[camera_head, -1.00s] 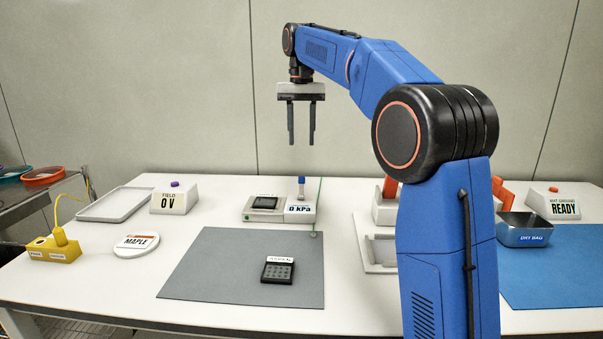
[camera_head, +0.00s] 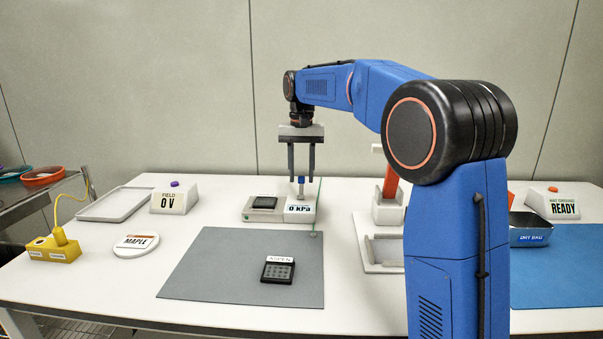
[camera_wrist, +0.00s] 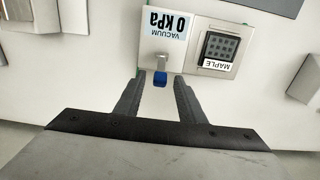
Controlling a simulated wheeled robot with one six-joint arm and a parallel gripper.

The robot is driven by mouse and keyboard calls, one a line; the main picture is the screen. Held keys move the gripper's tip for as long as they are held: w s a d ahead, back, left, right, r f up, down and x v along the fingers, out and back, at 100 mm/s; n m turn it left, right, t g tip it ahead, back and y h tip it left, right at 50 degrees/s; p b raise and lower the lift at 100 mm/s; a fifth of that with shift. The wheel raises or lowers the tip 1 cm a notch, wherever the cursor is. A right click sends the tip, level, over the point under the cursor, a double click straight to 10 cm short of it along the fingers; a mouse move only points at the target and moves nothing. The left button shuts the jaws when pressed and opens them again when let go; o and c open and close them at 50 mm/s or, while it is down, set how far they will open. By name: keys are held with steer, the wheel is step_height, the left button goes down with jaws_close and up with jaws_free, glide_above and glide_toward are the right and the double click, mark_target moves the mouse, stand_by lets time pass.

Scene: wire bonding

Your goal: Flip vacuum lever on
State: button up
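The vacuum station (camera_head: 262,215) is a pale box at the back of the table, with a display reading 0 kPa. Its vacuum lever (camera_head: 301,187) stands upright with a blue tip; the blue tip also shows in the wrist view (camera_wrist: 160,79). A dark chip tray labelled MAPLE (camera_wrist: 219,47) sits on the station beside the display. My gripper (camera_head: 301,178) points down over the lever, fingers open. In the wrist view my gripper (camera_wrist: 157,85) has one finger on each side of the blue tip, with gaps between; no contact shows.
A grey mat (camera_head: 210,270) in front holds a dark ASPEN tray (camera_head: 278,270). A FIELD box reading 0 V (camera_head: 174,200) and an empty grey tray (camera_head: 113,204) stand to the left. An orange-handled device (camera_head: 389,205) stands to the right, partly hidden by my arm.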

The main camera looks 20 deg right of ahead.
mark_target(301, 186)
jaws_close()
steer(key=shift+r, duration=0.1)
steer(key=shift+s+a+r+t+h, duration=0.1)
steer(key=shift+s+a+t+h, duration=0.05)
steer(key=shift+s+t, duration=0.3)
steer(key=shift+s+a+r+t+h, duration=0.15)
steer(key=shift+s+t, duration=0.1)
steer(key=shift+t, duration=0.3)
steer(key=s+t, duration=0.1)
steer(key=s+t+h, duration=0.1)
steer(key=t, duration=0.1)
steer(key=shift+s+a, duration=0.1)
steer(key=shift+a, duration=0.2)
steer(key=t, duration=0.1)
steer(key=s+t, duration=0.1)
steer(key=s+f+t+h, duration=0.1)
steer(key=shift+s+a+t, duration=0.1)
steer(key=shift+a+t, duration=0.3)
steer(key=shift+s+a+f+t+h, duration=0.1)
steer(key=shift+s+f+t+h, duration=0.2)
steer(key=shift+t, duration=0.3)
steer(key=shift+s+a+f+t+h, duration=0.1)
steer(key=shift+s+f+t+h, duration=0.1)
steer(key=shift+s+t, duration=0.3)
steer(key=shift+t, duration=0.3)
